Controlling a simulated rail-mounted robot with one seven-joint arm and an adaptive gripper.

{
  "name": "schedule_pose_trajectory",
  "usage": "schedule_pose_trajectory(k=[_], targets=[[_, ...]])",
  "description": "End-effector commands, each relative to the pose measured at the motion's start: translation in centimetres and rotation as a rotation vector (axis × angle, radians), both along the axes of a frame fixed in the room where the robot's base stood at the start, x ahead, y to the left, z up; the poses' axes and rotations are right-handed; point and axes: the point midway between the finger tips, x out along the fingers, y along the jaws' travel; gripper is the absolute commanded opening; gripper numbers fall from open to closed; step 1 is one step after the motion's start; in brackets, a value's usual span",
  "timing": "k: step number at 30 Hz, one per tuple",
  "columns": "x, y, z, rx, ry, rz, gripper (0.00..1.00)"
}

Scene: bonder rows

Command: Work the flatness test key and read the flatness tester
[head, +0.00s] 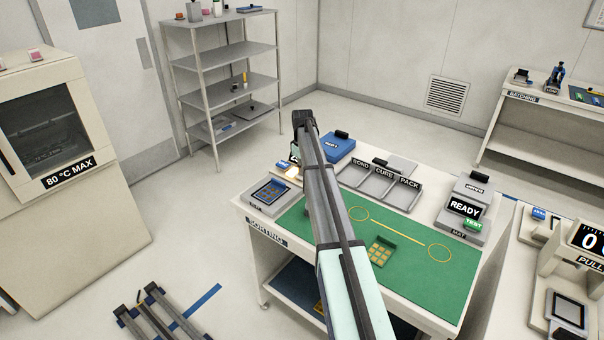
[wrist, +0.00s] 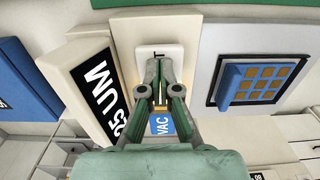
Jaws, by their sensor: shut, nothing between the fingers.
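In the wrist view, a white key (wrist: 150,52) lies under my shut fingertips (wrist: 161,66). Only a letter like T shows on it; my fingers hide the rest, and I cannot tell whether they touch it. Left of it, a tilted black display (wrist: 104,92) reads "25 UM" in white. A blue VAC label (wrist: 160,127) shows below, between the finger links. To the right, a gold-padded chip on a blue piece (wrist: 250,84) sits on a grey plate. In the head view, my gripper (head: 295,158) is at the sorting bench's back left, partly hidden by my arm.
The sorting bench has a green mat (head: 340,237) with a gold-padded chip (head: 381,250), and BOND, CURE and PACK trays (head: 383,184) behind. A READY device (head: 464,208) with a green TEST key (head: 473,224) stands right. A blue box (head: 339,147) stands close to my gripper.

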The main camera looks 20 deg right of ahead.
Motion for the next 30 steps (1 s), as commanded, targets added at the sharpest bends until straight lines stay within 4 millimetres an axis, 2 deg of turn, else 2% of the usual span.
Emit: schedule_pose_trajectory(k=[11,18,30], targets=[[0.0,0.0,-0.2,0.0,0.001,0.0,0.0],[0.0,0.0,1.0,0.0,0.0,0.0,0.0],[0.0,0.0,0.9,0.0,0.0,0.0,0.0]])
